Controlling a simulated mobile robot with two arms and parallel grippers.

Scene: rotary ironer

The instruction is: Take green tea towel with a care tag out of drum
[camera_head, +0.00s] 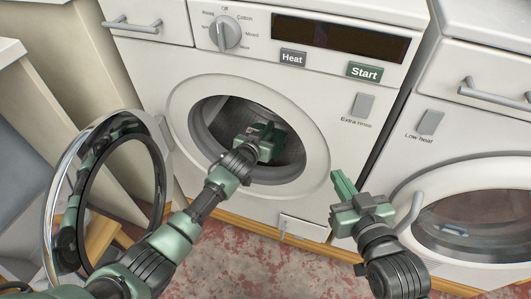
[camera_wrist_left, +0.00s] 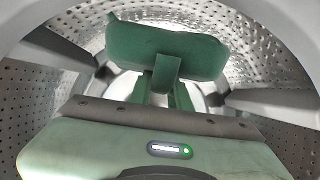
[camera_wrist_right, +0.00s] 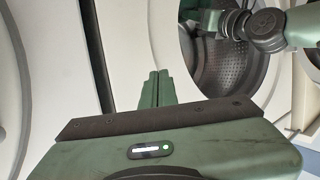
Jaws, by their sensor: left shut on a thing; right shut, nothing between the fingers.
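The green tea towel (camera_wrist_left: 150,45) shows in the left wrist view as a compact, folded-looking dark green piece inside the drum (camera_wrist_left: 262,75). A small tab sticks up at its upper left corner; I cannot tell whether it is the care tag. My left gripper (camera_wrist_left: 161,92) is shut on the towel, with its arm reaching through the round opening. In the head view the left gripper (camera_head: 266,142) is in the drum mouth, and the towel is hard to tell from the green gripper. My right gripper (camera_head: 343,186) is shut and empty, outside, right of the opening.
The washer's round glass door (camera_head: 72,190) stands open at the left, beside my left arm. A Start button (camera_head: 364,72) and Heat button (camera_head: 292,58) are above the opening. A second machine (camera_head: 455,150) with a closed door stands at the right.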

